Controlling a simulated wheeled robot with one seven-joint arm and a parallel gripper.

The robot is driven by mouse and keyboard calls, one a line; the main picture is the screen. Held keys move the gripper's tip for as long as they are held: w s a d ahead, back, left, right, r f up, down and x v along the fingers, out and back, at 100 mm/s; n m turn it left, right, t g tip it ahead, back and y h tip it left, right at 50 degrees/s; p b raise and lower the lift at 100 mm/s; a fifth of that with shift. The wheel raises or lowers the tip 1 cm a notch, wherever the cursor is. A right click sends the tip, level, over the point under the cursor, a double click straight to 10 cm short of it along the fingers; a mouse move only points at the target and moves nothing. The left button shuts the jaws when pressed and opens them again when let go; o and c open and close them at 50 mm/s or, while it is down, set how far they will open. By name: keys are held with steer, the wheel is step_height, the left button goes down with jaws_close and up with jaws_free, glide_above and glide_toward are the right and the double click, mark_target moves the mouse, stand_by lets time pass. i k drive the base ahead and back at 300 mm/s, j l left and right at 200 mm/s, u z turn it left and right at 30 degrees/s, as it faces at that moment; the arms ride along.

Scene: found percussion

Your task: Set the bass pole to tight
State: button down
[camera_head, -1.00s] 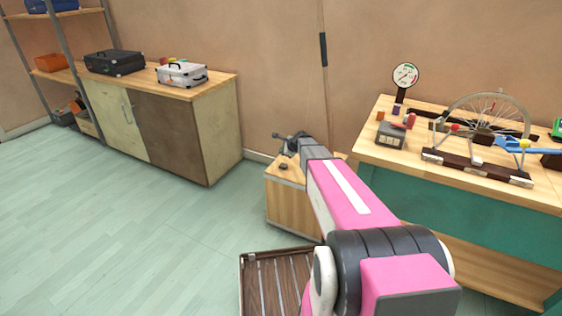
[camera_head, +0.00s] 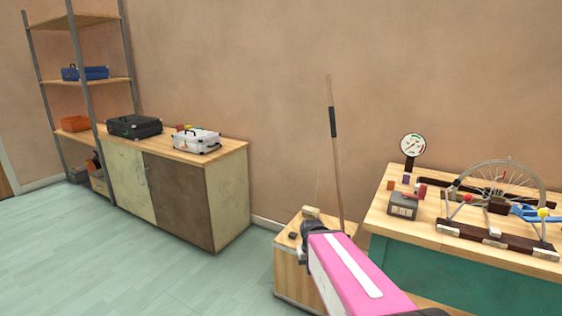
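The bass pole (camera_head: 337,170) is a thin wooden stick with a black grip (camera_head: 333,122). It rises from the back right of a wooden box (camera_head: 296,280), its top tilted slightly left. A faint thin string runs down left of the pole to a pale block (camera_head: 311,212) on the box top. A small dark piece (camera_head: 293,235) lies on the box near its left edge. The dark end of my arm, at my gripper (camera_head: 312,229), is in front of the box top, low and left of the pole's foot. Its fingers are hidden, and no hold on the pole shows.
A workbench (camera_head: 405,232) at right carries a dial gauge (camera_head: 413,146), a grey box (camera_head: 403,205) and a bicycle wheel stand (camera_head: 497,240). A cabinet (camera_head: 180,200) with two cases and a shelf rack (camera_head: 78,80) stand at left. The floor between is clear.

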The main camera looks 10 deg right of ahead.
mark_target(331, 110)
steer(key=i+j+z, duration=0.1)
steer(key=j+z, duration=0.25)
steer(key=i+j+z, duration=0.1)
steer(key=z, duration=0.25)
